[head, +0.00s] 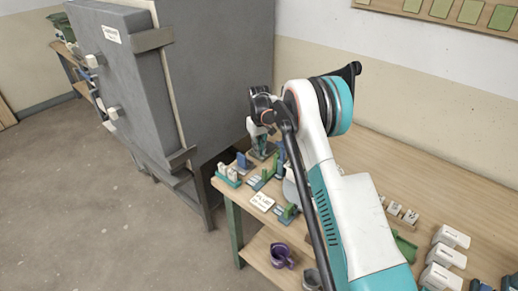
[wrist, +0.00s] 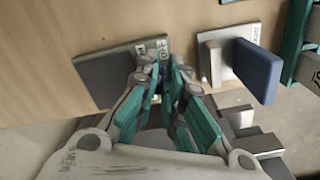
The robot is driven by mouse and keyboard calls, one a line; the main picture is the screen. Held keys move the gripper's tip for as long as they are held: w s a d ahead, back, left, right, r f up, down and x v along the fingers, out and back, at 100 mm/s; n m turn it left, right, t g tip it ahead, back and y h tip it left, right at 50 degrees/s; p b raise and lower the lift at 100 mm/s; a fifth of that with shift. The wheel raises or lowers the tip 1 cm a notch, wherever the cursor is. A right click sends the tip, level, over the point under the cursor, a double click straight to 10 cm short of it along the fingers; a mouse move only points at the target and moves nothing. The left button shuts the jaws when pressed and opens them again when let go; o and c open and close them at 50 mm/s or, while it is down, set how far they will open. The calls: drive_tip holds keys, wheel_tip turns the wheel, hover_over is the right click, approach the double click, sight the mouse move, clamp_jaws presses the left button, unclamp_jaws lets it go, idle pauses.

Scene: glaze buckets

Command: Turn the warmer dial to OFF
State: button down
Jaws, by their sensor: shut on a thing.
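My gripper (head: 262,145) reaches down over the left end of the wooden bench. In the wrist view its fingers (wrist: 165,70) are drawn close together at the edge of a dark grey plate (wrist: 108,78) with small white letter labels. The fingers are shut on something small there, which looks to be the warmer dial. The fingers hide the dial, so its pointing direction cannot be told. The labels are too small to read surely.
A blue panel (wrist: 258,70) beside a white block (wrist: 216,62) stands close right of the fingers. Small green and white fixtures (head: 228,174) and a card (head: 262,201) lie near the bench's front edge. A grey cabinet (head: 225,70) stands left. A purple mug (head: 282,256) sits below.

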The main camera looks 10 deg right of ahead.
drive_tip(key=c, duration=1.7)
unclamp_jaws()
drive_tip(key=shift+r, duration=0.1)
wheel_tip(320, 180, up, 12)
